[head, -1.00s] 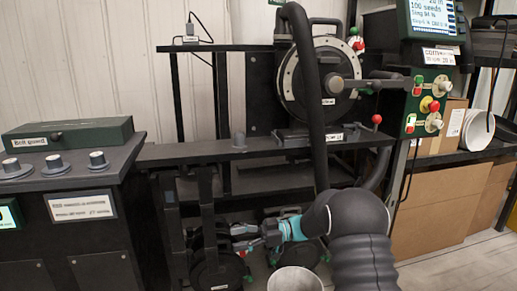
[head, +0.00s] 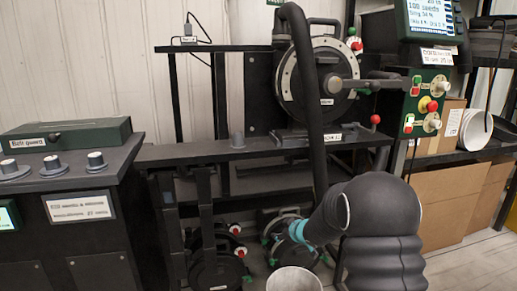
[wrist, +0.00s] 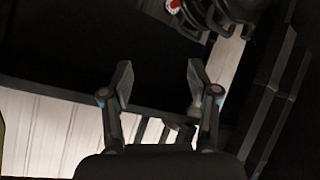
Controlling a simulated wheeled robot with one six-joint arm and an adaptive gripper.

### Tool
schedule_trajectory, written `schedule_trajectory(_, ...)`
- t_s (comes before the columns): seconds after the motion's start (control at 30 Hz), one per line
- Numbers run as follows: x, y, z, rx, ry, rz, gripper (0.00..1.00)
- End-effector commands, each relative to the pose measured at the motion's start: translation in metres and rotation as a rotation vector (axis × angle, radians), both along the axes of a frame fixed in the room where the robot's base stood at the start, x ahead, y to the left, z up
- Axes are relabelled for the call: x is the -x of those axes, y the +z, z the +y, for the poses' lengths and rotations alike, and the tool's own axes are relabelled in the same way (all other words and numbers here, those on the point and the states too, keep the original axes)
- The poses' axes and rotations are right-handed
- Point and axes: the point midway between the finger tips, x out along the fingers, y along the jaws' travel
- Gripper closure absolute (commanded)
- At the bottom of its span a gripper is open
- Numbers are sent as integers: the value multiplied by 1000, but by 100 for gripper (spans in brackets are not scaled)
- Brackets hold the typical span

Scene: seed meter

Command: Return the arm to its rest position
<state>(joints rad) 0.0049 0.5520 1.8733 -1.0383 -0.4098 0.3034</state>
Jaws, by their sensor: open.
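My gripper (wrist: 158,85) shows in the wrist view with its two fingers apart and nothing between them. In the head view my dark arm rises from the lower right and bends down and left. Its teal band shows in front of the lower part of the seed meter stand; the gripper's fingers are hidden there. The seed meter (head: 288,85), a dark disc with a pale rim, stands upright on the bench (head: 200,153) above, apart from my arm.
Black wheels with red and green knobs (head: 217,272) sit under the bench. A green belt guard (head: 66,136) lies on the left cabinet. A control panel (head: 424,103) and cardboard boxes (head: 452,205) are at right. A black hose (head: 306,90) hangs in the middle.

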Motion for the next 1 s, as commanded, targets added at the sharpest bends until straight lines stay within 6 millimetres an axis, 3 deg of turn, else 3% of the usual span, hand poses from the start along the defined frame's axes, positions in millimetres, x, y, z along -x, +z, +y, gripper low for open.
schedule_trajectory(0.2, 69, 29, -74, 136, -339, 171, 40)
schedule_trajectory(0.4, 165, 52, -110, 173, -560, 376, 40)
schedule_trajectory(0.53, 231, 66, -116, 155, -655, 504, 40)
schedule_trajectory(0.7, 312, 82, -109, 101, -729, 647, 40)
schedule_trajectory(0.9, 390, 99, -91, 2, -766, 749, 40)
schedule_trajectory(1.0, 419, 108, -82, -56, -773, 760, 40)
